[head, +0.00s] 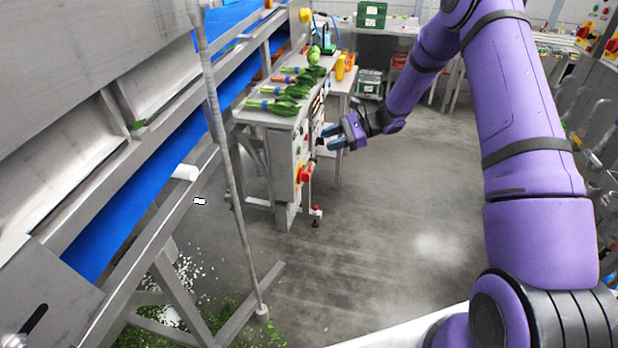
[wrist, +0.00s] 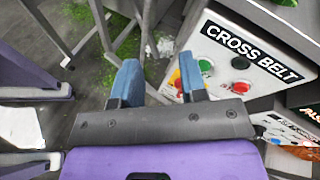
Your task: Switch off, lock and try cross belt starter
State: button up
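The cross belt starter (wrist: 262,62) is a pale grey box labelled "CROSS BELT" at the right of the wrist view. Its face carries a green button or lamp (wrist: 205,66), a red button (wrist: 240,87) and a red and yellow rotary switch (wrist: 176,80). The switch shows partly beside the right finger; its setting is unclear. My gripper (wrist: 158,82) is open, with blue-tipped fingers apart and nothing seen held between them. In the head view my gripper (head: 329,137) is beside the bench's panel side, above a red and yellow switch (head: 304,173). I cannot make out a lock.
Bunches of greens (head: 285,92) lie on the steel bench (head: 262,117). A blue belt (head: 130,200) runs along the left. A thin upright post (head: 230,170) stands in front. Green scraps litter the floor at lower left. The grey floor (head: 400,220) right of the bench is clear.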

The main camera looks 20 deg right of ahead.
jog(key=w+d+f+m+t+y, duration=0.1)
jog(key=w+d+f+m+t, duration=0.2)
jog(key=f, duration=0.7)
jog(key=m+t, duration=0.4)
jog(key=m, duration=0.2)
send_near(304, 176)
jog(key=x, duration=0.8)
jog(key=shift+w+f, duration=0.2)
jog(key=shift+w, duration=0.15)
grip_shut()
